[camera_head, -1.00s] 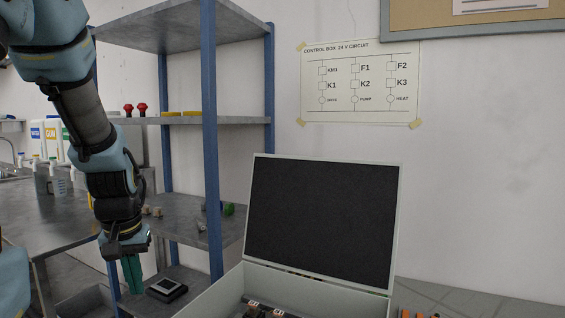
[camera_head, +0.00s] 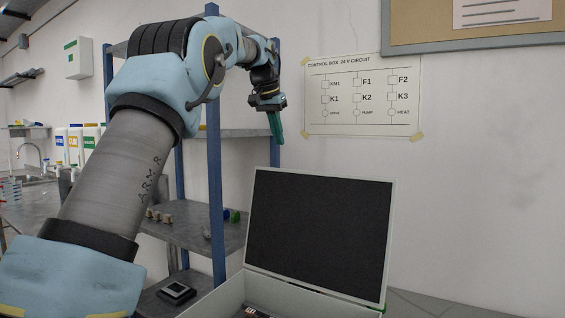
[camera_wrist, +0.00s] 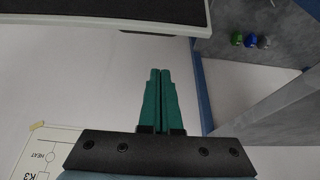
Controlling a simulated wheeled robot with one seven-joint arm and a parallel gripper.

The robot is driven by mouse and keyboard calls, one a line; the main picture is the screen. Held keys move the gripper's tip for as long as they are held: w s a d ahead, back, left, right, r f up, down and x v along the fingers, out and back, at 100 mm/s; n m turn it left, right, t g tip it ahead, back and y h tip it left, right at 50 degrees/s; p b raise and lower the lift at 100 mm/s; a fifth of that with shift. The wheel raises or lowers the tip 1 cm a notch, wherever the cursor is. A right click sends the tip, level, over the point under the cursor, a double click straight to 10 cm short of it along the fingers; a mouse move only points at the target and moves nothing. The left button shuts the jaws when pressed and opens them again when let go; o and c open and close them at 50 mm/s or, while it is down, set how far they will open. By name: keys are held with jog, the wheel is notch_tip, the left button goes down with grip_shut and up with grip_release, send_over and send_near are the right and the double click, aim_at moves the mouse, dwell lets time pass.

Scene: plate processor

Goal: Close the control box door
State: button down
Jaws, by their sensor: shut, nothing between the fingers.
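The control box door (camera_head: 318,235) stands open, raised steeply at the back of the box, its dark inner face toward me with a light rim. The control box (camera_head: 232,296) below it is light grey and mostly cut off by the lower edge of the head view. My gripper (camera_head: 276,127) has green fingers, shut and empty, and hangs above the door's top left corner, apart from it. In the wrist view the fingers (camera_wrist: 160,100) are pressed together, and the door's edge (camera_wrist: 110,30) crosses the top left.
A shelf rack with blue posts (camera_head: 215,190) stands left of the box, close to my arm. Small coloured parts (camera_wrist: 250,40) lie on its shelf. A circuit diagram (camera_head: 362,95) hangs on the wall behind. The space right of the door is free.

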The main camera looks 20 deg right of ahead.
notch_tip(320, 180, down, 8)
jog(key=p, duration=0.3)
jog(key=shift+d, duration=0.15)
dwell(0.3)
dwell(0.4)
